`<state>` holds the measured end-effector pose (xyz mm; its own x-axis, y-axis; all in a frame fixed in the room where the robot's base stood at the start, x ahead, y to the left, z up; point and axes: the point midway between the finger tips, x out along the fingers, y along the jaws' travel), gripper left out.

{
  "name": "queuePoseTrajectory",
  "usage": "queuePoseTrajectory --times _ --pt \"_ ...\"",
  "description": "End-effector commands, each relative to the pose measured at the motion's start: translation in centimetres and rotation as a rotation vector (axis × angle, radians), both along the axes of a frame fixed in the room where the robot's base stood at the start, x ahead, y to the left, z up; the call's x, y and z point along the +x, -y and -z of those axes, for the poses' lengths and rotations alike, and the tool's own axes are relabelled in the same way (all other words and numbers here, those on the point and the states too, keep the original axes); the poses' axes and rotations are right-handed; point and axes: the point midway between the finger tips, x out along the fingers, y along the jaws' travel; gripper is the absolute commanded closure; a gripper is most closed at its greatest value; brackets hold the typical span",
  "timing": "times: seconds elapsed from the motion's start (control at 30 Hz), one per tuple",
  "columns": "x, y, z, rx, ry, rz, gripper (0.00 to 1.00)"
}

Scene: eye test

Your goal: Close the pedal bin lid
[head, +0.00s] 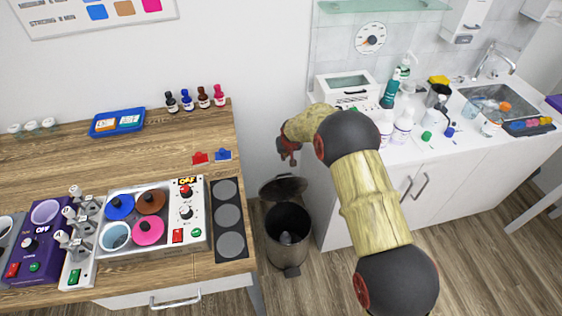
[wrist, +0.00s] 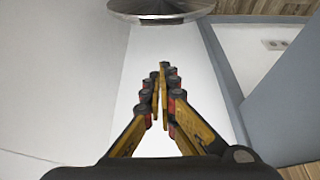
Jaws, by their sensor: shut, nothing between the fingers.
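The pedal bin (head: 287,236) stands on the floor in the gap between the wooden bench and the white sink counter. Its dark round lid (head: 284,187) is raised at the back, and the bin's mouth is open with something pale inside. My gripper (head: 288,160) is in the gap above and behind the lid, near the wall, apart from it. In the wrist view my gripper (wrist: 162,72) has its fingers together with nothing between them. A round metallic edge, likely the lid (wrist: 160,10), shows at the top of that view.
The wooden bench (head: 60,160) carries bottles, a blue tray and a hotplate device at the left. The sink counter (head: 440,165) with bottles and a white box (head: 347,88) bounds the gap at right. Wooden floor (head: 470,250) is clear at the front right.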

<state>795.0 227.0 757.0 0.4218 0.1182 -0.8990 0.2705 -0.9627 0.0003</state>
Motion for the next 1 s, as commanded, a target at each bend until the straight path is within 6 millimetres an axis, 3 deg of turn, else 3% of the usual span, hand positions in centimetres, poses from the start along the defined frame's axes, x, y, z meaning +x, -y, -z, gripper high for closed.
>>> queuePoseTrajectory --times 0.17,0.77,1.0 --pt "0.7 -0.2 1.2 0.001 0.003 0.001 1.00" --pt "4.3 -1.2 9.0 0.001 0.002 0.001 1.00" --pt "1.9 -0.5 8.9 0.001 0.002 0.001 1.00"
